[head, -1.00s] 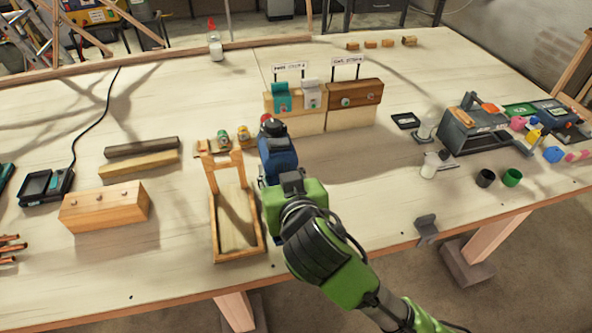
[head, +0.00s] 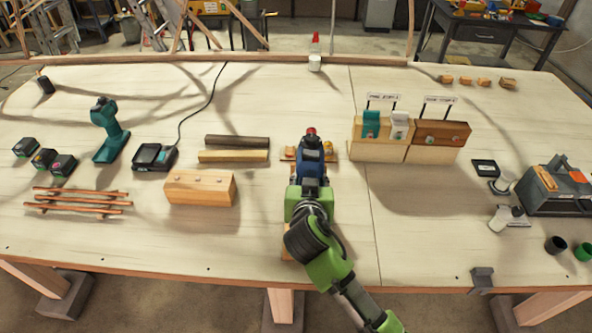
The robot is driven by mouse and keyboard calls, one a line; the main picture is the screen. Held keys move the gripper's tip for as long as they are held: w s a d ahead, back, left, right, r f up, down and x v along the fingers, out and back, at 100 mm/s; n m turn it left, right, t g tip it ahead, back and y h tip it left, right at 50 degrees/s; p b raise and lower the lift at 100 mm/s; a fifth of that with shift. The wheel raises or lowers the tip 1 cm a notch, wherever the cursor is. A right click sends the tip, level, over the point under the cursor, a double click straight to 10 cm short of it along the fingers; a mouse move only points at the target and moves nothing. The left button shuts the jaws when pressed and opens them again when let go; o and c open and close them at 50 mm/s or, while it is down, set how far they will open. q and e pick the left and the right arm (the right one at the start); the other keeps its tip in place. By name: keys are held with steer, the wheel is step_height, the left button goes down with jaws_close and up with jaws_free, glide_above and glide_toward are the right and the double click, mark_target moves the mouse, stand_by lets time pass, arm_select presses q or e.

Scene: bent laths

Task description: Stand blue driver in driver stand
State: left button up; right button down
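A blue driver (head: 311,168) with a dark collar and red tip is at the end of my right arm, in the middle of the head view. My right gripper (head: 309,190) appears shut around it; the fingers are mostly hidden by the arm and the driver. Behind them a wooden frame (head: 289,154) is largely covered by my arm. I cannot tell for sure which thing is the driver stand. A separate teal driver (head: 106,128) stands upright at the left. My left gripper is not in view.
A wooden block (head: 200,188), two laths (head: 234,156) and a charger (head: 154,157) lie left of my arm. Labelled wooden holders (head: 408,138) stand to the right. A grey toolbox (head: 558,188) is at the right edge.

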steer(key=shift+w+a+r, duration=0.1)
steer(key=shift+w+r, duration=0.05)
steer(key=shift+w+f, duration=0.1)
steer(key=shift+f, duration=0.1)
steer(key=shift+a+f+b, duration=0.1)
steer(key=shift+f+b, duration=0.3)
steer(key=shift+f, duration=0.35)
steer(key=shift+f+b, duration=0.95)
steer(key=shift+b, duration=0.05)
steer(key=shift+f, duration=0.25)
arm_select(q)
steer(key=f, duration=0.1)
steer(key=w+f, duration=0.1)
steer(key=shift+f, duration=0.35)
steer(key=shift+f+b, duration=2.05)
steer(key=shift+b, duration=0.25)
arm_select(e)
steer(key=shift+f, duration=2.4)
